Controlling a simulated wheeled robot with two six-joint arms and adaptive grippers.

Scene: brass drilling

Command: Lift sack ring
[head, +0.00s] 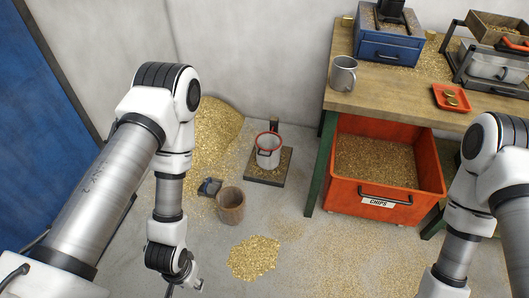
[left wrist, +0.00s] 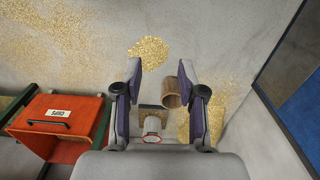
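A red ring (head: 268,133) sits around the top of a pale sack or pail (head: 268,158). The pail stands upright on a small dark platform (head: 255,178) with a short post behind, on the floor by the wall. In the left wrist view the red ring (left wrist: 152,138) shows low in the middle, close above the gripper's housing. My left gripper (left wrist: 162,82) is open and empty. Its fingers are apart from the ring. In the head view it is near the bottom edge, mostly hidden by my arm. My right gripper is out of view.
A brown cylindrical pot (head: 231,207) and a small dark scoop-like item (head: 209,187) stand left of the platform. Brass chips lie heaped at the wall (head: 215,130) and on the floor (head: 253,257). An orange chips bin (head: 427,200) sits under a workbench (head: 400,87).

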